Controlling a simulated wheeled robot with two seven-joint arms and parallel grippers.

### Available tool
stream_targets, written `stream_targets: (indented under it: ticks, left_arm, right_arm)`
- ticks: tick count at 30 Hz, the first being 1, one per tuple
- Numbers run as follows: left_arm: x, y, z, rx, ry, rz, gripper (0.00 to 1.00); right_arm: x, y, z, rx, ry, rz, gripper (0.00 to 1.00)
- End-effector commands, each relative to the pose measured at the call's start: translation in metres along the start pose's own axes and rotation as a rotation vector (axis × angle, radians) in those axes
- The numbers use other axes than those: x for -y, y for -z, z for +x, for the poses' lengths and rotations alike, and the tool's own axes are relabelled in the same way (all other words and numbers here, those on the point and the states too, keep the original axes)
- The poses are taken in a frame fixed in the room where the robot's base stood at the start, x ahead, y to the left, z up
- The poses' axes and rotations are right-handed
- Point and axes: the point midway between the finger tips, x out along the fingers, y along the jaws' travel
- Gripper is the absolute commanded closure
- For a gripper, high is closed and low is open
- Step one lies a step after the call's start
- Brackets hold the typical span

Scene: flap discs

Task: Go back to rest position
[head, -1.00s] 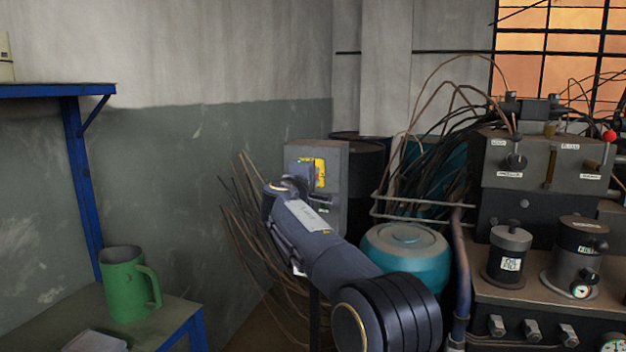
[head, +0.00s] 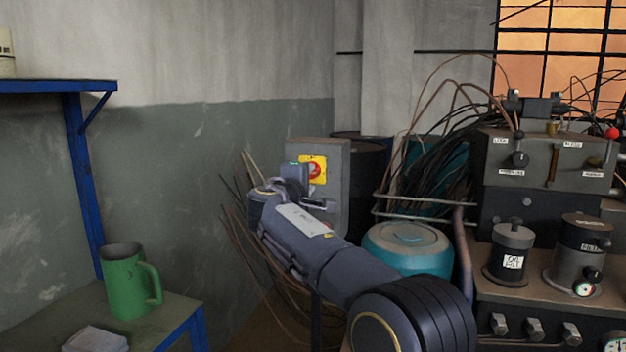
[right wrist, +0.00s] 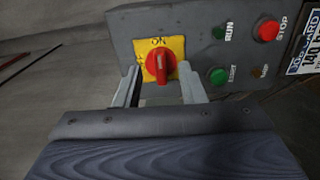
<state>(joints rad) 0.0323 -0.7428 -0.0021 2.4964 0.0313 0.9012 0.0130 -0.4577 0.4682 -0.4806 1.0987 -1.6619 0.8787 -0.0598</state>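My right gripper (head: 298,178) is in front of the grey control box (head: 332,158) in the head view. A red rotary knob (head: 314,170) on a yellow plate sits on that box. In the right wrist view the two fingers are apart, with nothing between them. The red knob (right wrist: 160,67) appears beyond the fingertips, clear of them as far as I can tell, its handle upright below the ON mark. My left gripper is not in view.
The box also has a red STOP button (right wrist: 267,28) and a green button (right wrist: 217,76). A teal tank (head: 406,249) and a machine with gauges (head: 545,165) stand right of my arm. A green mug (head: 126,281) is on a table at left.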

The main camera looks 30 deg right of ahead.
Motion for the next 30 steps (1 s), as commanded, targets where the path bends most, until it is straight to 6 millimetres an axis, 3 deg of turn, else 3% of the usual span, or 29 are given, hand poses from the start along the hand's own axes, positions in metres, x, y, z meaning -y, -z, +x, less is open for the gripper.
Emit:
stream_targets:
  ticks: [7,23,26,29,30]
  left_arm:
    - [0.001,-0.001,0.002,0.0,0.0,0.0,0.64]
    - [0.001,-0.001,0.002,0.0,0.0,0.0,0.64]
    - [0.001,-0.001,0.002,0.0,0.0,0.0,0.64]
    - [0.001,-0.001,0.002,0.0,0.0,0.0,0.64]
    - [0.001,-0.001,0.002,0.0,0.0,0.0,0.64]
  right_arm:
    - [0.0,0.0,-0.025,0.0,0.0,0.0,0.64]
    - [0.001,-0.001,-0.025,0.002,0.004,0.001,0.64]
    - [0.013,-0.013,-0.023,0.007,0.054,0.028,0.64]
    - [0.045,-0.044,-0.022,0.019,0.193,0.105,0.64]
    - [0.064,-0.062,-0.025,0.026,0.274,0.153,0.64]
